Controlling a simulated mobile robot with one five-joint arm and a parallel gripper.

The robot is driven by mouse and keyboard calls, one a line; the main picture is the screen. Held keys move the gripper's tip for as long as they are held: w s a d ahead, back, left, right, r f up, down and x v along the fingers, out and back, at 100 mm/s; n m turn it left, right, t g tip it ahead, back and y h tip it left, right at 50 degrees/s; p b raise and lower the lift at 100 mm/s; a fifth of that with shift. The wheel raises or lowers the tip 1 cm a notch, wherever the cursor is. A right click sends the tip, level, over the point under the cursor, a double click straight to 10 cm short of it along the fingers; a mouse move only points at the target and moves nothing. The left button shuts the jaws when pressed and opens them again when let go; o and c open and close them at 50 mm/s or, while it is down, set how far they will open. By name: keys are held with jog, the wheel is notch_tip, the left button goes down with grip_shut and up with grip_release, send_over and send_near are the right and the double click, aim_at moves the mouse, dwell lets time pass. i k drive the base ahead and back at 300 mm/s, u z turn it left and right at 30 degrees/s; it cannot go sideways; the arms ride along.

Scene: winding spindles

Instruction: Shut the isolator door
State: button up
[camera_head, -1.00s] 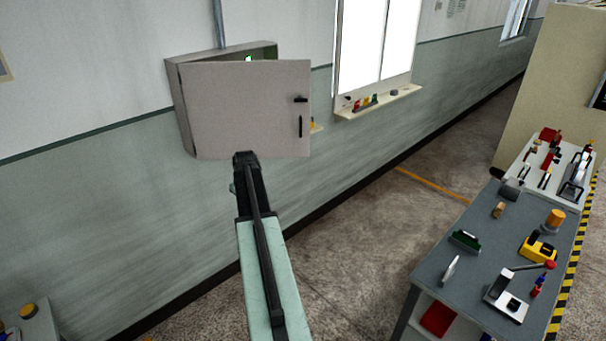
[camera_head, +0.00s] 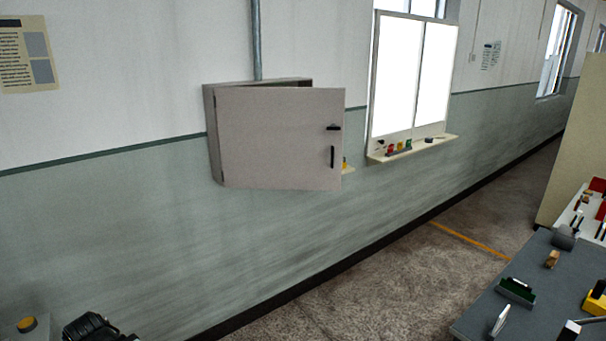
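The isolator is a grey box (camera_head: 214,135) on the wall, left of the window. Its flat grey door (camera_head: 275,140) is hinged at the left and stands ajar. The door's right edge juts out from the box, and a dark gap shows along the top. Two black fittings, a latch (camera_head: 333,127) and an upright handle (camera_head: 332,156), sit near the door's right edge. A black part that appears to be my gripper (camera_head: 98,328) shows at the bottom left, well below and apart from the door. Its fingers cannot be made out.
A grey conduit (camera_head: 257,40) runs up from the box. A window ledge (camera_head: 415,148) with small coloured items is to its right. A grey workbench (camera_head: 490,312) with tools stands at the lower right. A yellow knob (camera_head: 27,323) is at the lower left. The floor between is clear.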

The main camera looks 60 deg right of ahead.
aim_at(274, 138)
jog(key=u, duration=1.35)
jog(key=k, duration=1.15)
jog(key=z, duration=1.55)
jog(key=i, duration=1.1)
jog(key=u, duration=0.1)
